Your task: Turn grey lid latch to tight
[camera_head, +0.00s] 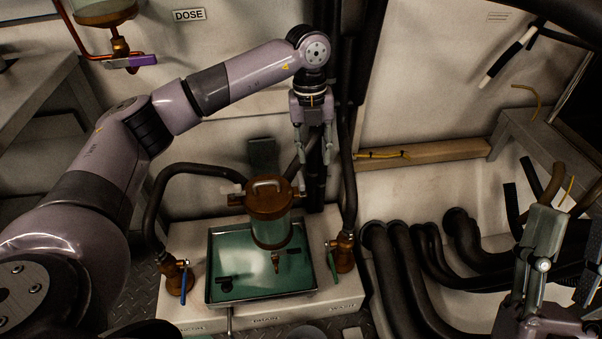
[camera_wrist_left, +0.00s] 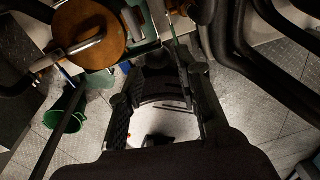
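A brown-lidded canister (camera_head: 270,228) stands over a green-lined tray. Its round lid (camera_head: 268,203) has a grey bar handle (camera_head: 268,184) on top, and a pale grey latch-like piece (camera_head: 236,197) sticks out at its left side. Which piece is the latch is hard to tell. My left gripper (camera_head: 314,150) is open and empty, above and right of the lid. My right gripper (camera_head: 566,255) appears open at lower right.
The tray (camera_head: 211,262) sits on a pale base between a blue-handled valve (camera_head: 180,277) and a green-handled valve (camera_head: 341,254). Black hoses (camera_head: 405,265) crowd the right, and a dark hose (camera_head: 190,170) arches at left. A green bucket (camera_wrist_left: 64,108) stands on the floor.

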